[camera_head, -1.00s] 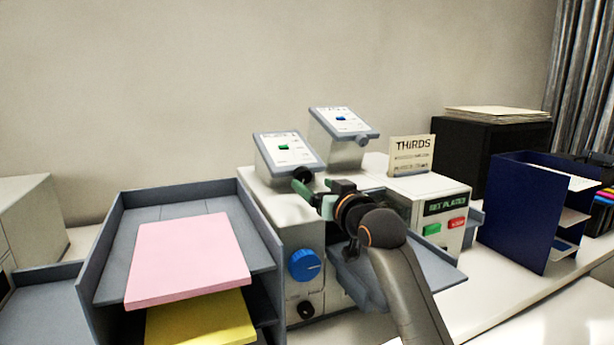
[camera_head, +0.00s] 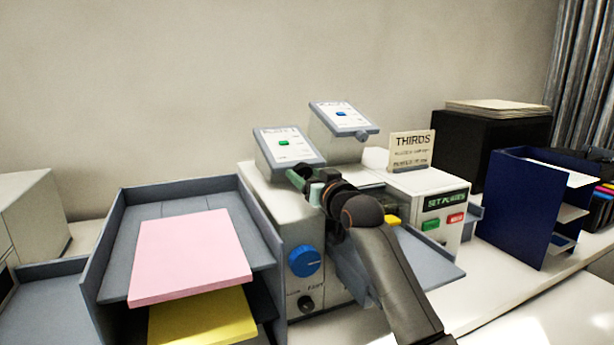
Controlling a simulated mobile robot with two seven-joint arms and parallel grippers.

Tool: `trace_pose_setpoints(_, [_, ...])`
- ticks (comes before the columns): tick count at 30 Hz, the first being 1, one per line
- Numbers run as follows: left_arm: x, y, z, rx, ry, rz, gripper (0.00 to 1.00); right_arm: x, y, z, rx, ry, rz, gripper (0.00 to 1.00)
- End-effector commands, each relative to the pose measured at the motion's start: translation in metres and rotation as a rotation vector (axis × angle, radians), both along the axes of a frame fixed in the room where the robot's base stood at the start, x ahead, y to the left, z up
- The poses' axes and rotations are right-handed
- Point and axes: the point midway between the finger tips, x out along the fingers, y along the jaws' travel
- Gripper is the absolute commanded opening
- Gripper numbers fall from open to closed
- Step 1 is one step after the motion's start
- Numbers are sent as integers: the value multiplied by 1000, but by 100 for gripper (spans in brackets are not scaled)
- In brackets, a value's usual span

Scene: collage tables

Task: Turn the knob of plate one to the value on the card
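Plate one appears to be the left tilted panel (camera_head: 287,147) with a green mark, on top of the cream machine (camera_head: 262,186). Its knob at the lower right edge is hidden behind my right gripper (camera_head: 304,180). The gripper's dark and green fingers are at that knob; I cannot tell whether they are closed on it. A second tilted panel (camera_head: 340,118) has a blue mark and a grey knob (camera_head: 362,135). The card (camera_head: 411,147) reads THIRDS, with smaller lines too blurred to read. My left gripper is not in view.
A blue knob (camera_head: 304,261) and a small black knob (camera_head: 306,303) are on the machine's front. Green (camera_head: 431,225) and red (camera_head: 456,218) buttons sit at right. A grey tray (camera_head: 112,254) with pink and yellow paper stands left, a navy rack (camera_head: 515,208) right.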

Motion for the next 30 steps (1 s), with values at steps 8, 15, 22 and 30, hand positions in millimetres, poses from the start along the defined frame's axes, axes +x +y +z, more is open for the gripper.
trace_pose_setpoints(8, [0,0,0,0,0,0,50,0,0,0,0,0,0,33])
trace_pose_setpoints(15, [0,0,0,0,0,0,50,0,0,0,0,0,0,6])
trace_pose_setpoints(22, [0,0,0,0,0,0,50,0,0,0,3,1,1,0])
trace_pose_setpoints(30, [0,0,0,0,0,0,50,0,-1,0,77,25,25,0])
